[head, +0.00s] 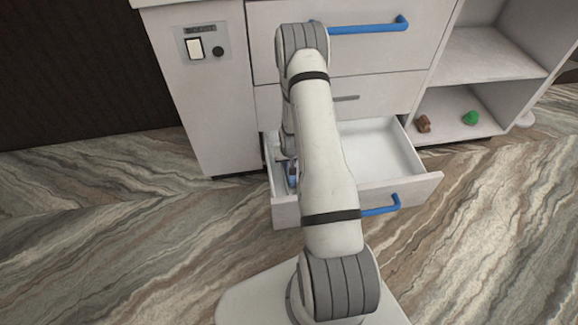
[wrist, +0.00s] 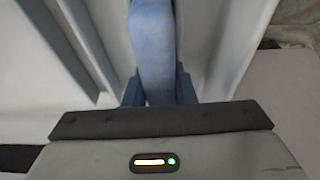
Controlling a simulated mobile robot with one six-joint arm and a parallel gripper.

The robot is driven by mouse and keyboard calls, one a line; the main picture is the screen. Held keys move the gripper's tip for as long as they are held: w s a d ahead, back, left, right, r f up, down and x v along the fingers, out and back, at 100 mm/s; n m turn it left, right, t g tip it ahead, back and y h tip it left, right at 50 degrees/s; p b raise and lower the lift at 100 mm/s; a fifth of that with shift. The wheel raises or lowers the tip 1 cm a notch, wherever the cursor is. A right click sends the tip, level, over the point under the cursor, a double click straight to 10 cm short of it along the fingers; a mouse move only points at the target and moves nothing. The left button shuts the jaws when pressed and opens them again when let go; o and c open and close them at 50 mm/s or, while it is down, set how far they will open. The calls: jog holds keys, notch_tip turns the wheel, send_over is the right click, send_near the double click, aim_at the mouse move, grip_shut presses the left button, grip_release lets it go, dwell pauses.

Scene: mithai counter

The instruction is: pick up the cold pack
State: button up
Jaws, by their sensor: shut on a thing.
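The cold pack (wrist: 152,45) is a blue, narrow, rounded shape in the wrist view, running up from between the fingers to the top edge. My gripper (wrist: 157,90) is shut on it, with a blue-grey finger at each side. In the head view my gripper (head: 291,172) is at the left side of the open bottom drawer (head: 378,148), mostly hidden behind my arm. The cold pack cannot be told clearly from the gripper there. Whether it touches the drawer floor cannot be told.
The drawer's visible right part is empty. Its front has a blue handle (head: 381,205). Closed drawers stand above, the upper one with a blue handle (head: 368,27). An open shelf at right holds a brown item (head: 423,123) and a green item (head: 470,118). The floor at both sides is clear.

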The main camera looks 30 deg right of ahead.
grip_shut()
notch_tip(320, 180, up, 10)
jog(key=p, duration=0.6)
